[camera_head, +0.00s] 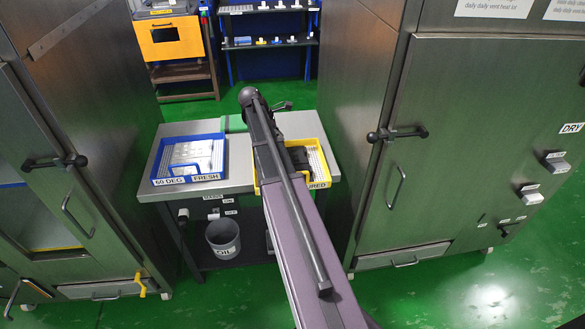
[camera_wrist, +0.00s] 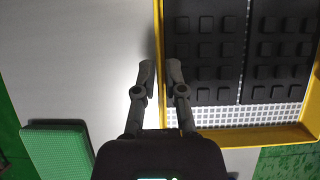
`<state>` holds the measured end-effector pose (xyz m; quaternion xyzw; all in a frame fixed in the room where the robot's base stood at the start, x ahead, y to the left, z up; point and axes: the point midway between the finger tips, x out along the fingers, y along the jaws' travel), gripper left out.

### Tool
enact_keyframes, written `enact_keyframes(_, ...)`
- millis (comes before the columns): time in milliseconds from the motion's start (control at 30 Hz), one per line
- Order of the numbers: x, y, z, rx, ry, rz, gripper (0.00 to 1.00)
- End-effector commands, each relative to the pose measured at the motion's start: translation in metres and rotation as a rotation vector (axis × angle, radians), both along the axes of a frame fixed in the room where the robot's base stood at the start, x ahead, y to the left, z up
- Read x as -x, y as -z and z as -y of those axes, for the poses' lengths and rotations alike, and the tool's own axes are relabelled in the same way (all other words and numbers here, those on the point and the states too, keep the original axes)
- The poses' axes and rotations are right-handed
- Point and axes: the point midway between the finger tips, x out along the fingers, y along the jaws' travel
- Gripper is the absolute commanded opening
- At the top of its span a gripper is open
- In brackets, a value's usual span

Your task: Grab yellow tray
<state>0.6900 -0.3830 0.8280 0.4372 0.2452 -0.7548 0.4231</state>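The yellow tray (camera_head: 327,166) stands on the right of the grey table, with a label on its front, partly hidden behind my arm. In the wrist view the yellow tray (camera_wrist: 265,136) fills the right side and holds black slabs with square bumps (camera_wrist: 205,50) over a white grid floor. My gripper (camera_wrist: 160,72) has its fingers close together, one on each side of the tray's left wall. The narrow gap between them is about the wall's thickness, so it looks shut on that wall. The fingertips are hidden in the head view.
A blue tray (camera_head: 156,165) with pale pieces sits on the table's left. A green block (camera_wrist: 57,150) lies near the gripper. Steel cabinets (camera_head: 440,130) flank the table (camera_head: 243,176) closely. A grey bin (camera_head: 223,240) stands underneath.

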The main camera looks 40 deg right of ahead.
Motion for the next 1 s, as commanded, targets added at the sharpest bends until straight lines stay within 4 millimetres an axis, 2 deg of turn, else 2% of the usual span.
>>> enact_keyframes(100,0.003,0.013,0.005,0.000,0.001,0.000,0.14)
enact_keyframes(400,0.009,0.032,0.016,0.000,0.001,0.000,0.14)
enact_keyframes(1000,0.010,0.034,0.018,0.000,0.000,0.000,0.14)
